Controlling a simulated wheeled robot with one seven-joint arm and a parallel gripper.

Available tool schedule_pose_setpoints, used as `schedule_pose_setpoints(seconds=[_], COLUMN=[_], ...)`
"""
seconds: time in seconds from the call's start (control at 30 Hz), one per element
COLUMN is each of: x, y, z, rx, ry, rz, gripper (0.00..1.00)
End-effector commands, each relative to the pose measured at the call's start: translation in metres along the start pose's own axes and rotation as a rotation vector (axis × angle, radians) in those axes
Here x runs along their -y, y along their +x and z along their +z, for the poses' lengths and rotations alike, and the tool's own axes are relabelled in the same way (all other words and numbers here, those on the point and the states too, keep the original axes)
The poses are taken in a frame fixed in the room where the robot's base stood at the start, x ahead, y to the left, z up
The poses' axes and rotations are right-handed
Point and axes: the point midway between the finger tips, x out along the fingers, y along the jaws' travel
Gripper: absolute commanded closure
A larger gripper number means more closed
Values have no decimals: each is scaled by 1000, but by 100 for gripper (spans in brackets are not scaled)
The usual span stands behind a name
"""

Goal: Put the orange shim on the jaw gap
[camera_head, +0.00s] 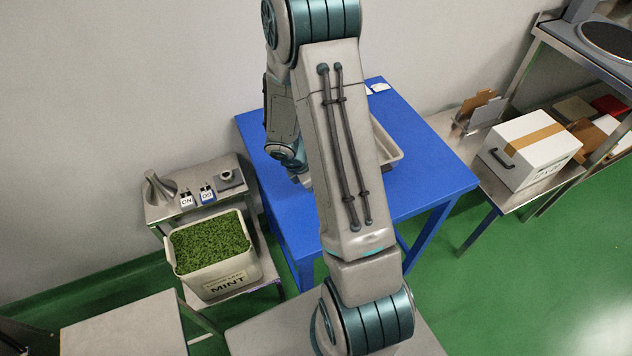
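I cannot make out an orange shim anywhere in the head view. No jaw gap can be clearly identified either. A small grey fitting with a dark round part (227,177) sits on the metal stand at left, too small to tell what it is. My arm crosses the middle of the view, and its far links bend down over the blue table (425,150). My gripper is hidden behind the arm, so its fingers and anything in them cannot be seen. A pale tray (393,151) on the table is partly covered by the arm.
The metal stand (165,212) also holds a metal scoop (160,187) and two small labelled tags (187,201). A bin of green mint (210,243) stands below it. A white box (530,150) with brown tape sits on the right bench. The blue table's right side is clear.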

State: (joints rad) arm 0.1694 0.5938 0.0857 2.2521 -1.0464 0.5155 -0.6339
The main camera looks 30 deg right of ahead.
Motion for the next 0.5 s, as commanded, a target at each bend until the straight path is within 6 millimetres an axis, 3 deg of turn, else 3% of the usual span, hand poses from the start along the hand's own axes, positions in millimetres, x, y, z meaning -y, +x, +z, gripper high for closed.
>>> schedule_pose_setpoints(seconds=[0.47, 0.5], x=[0, 0], y=[10, 8], z=[-4, -3], rx=[0, 0], ry=[2, 2], rz=[1, 1], gripper=[100, 79])
